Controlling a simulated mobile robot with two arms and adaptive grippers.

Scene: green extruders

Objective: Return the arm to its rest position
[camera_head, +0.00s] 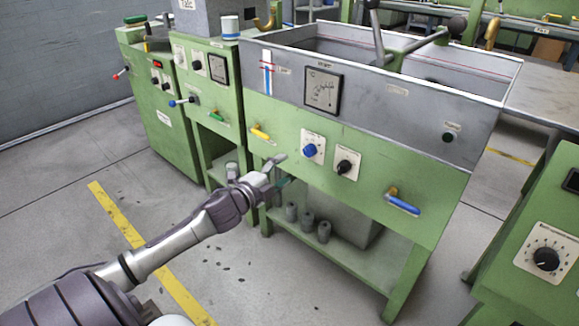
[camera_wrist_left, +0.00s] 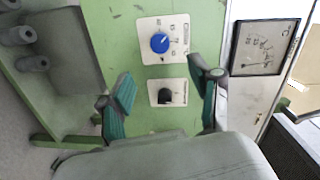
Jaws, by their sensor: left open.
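My left arm reaches in from the lower left in the head view, with the left gripper (camera_head: 280,170) in front of the green machine's front panel (camera_head: 400,192). In the left wrist view the left gripper (camera_wrist_left: 165,95) is open, its two teal-padded fingers wide apart. Nothing is between the fingers but the panel behind, with a black knob (camera_wrist_left: 166,96) and a blue knob (camera_wrist_left: 159,43). The blue knob (camera_head: 310,150) and black knob (camera_head: 344,167) also show in the head view, to the right of the gripper. My right gripper is in neither view.
A blue-handled lever (camera_head: 403,203) and a yellow-handled lever (camera_head: 260,132) stick out from the panel. Grey cylinders (camera_head: 307,221) stand on the lower shelf. Another green machine (camera_head: 530,250) stands at right. Open floor (camera_head: 260,280) lies below the arm.

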